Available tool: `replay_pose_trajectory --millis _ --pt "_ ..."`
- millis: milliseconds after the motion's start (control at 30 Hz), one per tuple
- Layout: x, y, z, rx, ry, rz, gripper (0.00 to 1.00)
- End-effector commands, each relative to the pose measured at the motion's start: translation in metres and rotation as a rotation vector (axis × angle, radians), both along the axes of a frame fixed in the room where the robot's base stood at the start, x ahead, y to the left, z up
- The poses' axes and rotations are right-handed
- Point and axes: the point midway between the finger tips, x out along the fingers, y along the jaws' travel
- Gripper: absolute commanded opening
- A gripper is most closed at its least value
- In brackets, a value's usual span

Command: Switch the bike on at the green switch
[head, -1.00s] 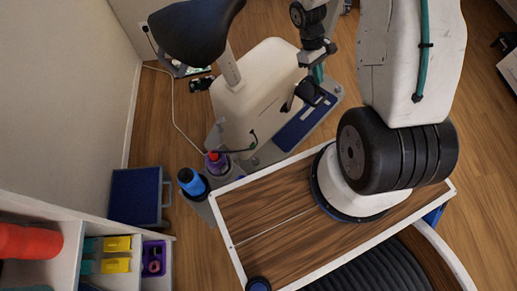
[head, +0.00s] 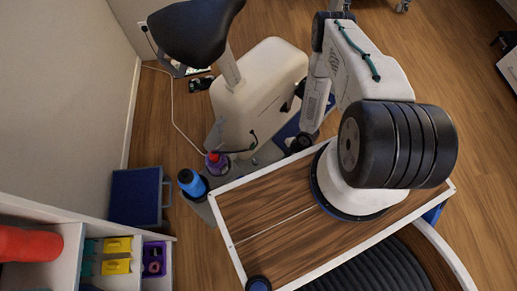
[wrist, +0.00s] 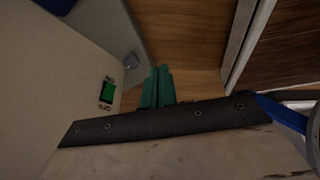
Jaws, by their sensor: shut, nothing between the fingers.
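The bike (head: 262,85) is a cream-coloured body with a dark seat (head: 195,30), standing on the wooden floor. The green switch (wrist: 107,90) sits in a small dark frame with a label at each end, on the bike's cream side in the wrist view. I cannot make the switch out in the head view. My gripper (wrist: 160,70) shows teal fingers, shut and empty, to the right of the switch in the picture and apart from it. In the head view my wrist is low beside the right side of the bike, and the fingers are hidden.
A wood-topped deck with a white rim (head: 228,228) carries my arm's base. A blue bottle (head: 192,183) and a purple-red bottle (head: 216,162) stand between deck and bike. A blue case (head: 138,197) lies by the wall. A white cable (head: 173,108) runs along the floor.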

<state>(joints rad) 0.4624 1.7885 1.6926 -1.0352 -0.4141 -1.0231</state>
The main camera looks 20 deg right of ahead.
Motion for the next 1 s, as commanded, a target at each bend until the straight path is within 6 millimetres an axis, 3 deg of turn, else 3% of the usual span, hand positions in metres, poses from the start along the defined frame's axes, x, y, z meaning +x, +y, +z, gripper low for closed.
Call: replay_pose_trajectory --millis 133,367,567,900,1000 --pt "0.046 0.011 0.007 0.077 -0.234 0.147 0.0" --pt "0.063 0.024 0.015 0.114 -0.377 0.249 0.0" --pt "0.069 0.038 -0.007 0.113 -0.376 0.252 0.0" --pt "0.089 0.074 -0.066 0.112 -0.373 0.252 0.0" --pt "0.107 0.079 -0.066 0.111 -0.376 0.251 0.0"
